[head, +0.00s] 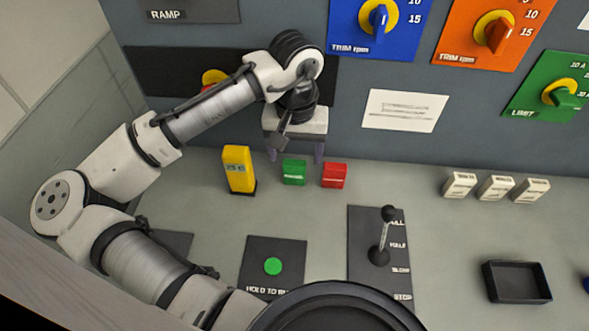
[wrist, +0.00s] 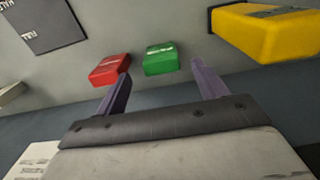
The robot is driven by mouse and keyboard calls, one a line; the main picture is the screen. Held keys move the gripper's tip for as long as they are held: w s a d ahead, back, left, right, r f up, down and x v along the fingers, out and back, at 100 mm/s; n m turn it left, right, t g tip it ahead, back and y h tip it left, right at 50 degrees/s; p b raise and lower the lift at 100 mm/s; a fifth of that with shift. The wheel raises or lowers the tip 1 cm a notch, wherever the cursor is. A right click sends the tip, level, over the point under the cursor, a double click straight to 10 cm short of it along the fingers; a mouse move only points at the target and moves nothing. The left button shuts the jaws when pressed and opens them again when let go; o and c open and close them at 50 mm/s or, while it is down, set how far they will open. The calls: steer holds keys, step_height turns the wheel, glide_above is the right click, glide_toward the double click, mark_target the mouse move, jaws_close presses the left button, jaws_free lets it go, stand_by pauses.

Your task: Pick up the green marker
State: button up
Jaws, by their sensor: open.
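The green marker (head: 294,172) is a small green block with a pale label, standing on the grey desk between a yellow block and a red block. My gripper (head: 296,157) is above and behind it, with its fingers spread and nothing between them. In the wrist view the green marker (wrist: 161,59) lies ahead of the gap between the two purple fingers of my gripper (wrist: 160,75), apart from both. The red block (wrist: 110,69) is close to the left finger there; I cannot tell whether they touch.
The yellow block (head: 238,169) and the red block (head: 334,175) flank the marker. Behind is the panel (head: 400,145) with knobs. In front are a green button plate (head: 258,252) and a lever (head: 383,240). White blocks (head: 496,187) and a black tray (head: 516,283) are right.

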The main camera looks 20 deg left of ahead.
mark_target(295, 163)
step_height(295, 163, down, 4)
steer(key=shift+a+f+p, duration=0.1)
steer(key=shift+p, duration=0.25)
steer(key=shift+c, duration=0.4)
steer(key=c, duration=1)
